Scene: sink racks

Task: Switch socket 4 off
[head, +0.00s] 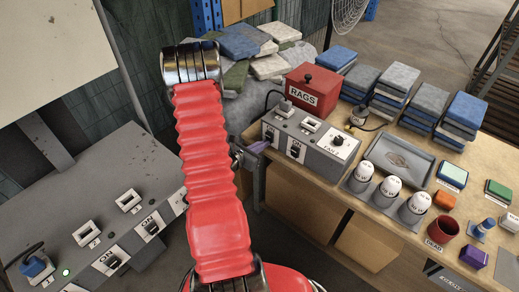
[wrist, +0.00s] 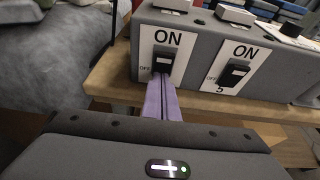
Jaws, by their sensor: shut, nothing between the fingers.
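A grey socket box (head: 308,142) stands at the table's left end. Its front has two black switches on white plates marked ON and OFF. In the wrist view, the left switch (wrist: 163,58) is right at my fingertips, which cover the lower part of its plate and any number there. The right switch (wrist: 235,74) has a 5 under it. I cannot tell surely which way the left lever is tilted. My gripper (wrist: 162,80) has purple fingers, closed together and empty, touching or almost touching the left switch's lower end. My gripper (head: 258,146) also shows partly in the head view.
A plug sits in the box's left socket (head: 285,107); the right socket (head: 312,124) looks empty. A red RAGS box (head: 313,91) stands behind. A grey panel (head: 100,205) with more switches is at the left.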

